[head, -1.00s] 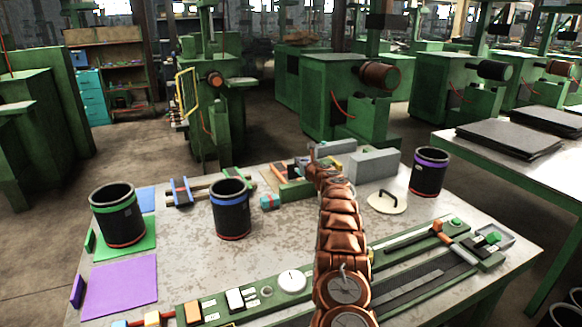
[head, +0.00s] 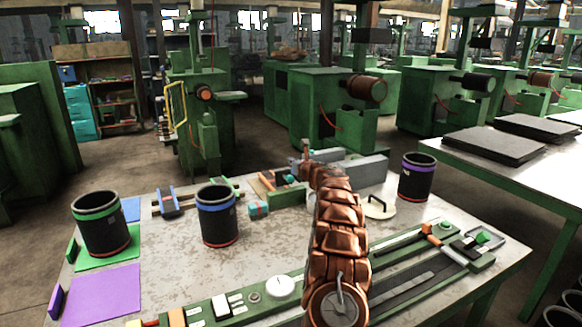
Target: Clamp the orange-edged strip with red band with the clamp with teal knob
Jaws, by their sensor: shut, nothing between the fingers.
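My gripper (head: 303,168) is small in the head view, at the far end of my copper arm, over the back middle of the table. It is shut with nothing visible in it. Just in front of it is a green fixture (head: 290,198) with a small teal part (head: 289,179) on top, perhaps the clamp's knob. An orange-edged piece (head: 266,182) lies at the fixture's left side. It may be the strip; I cannot make out a red band on it. A teal block with a red band (head: 258,209) lies nearer on the table. My arm hides the area to the right.
Black cups with green (head: 101,230), blue (head: 217,220) and purple (head: 417,180) bands stand on the table (head: 180,265). A grey block (head: 370,172) and a cream disc with a black handle (head: 378,207) are right of my arm. A green rail (head: 318,279) runs along the front.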

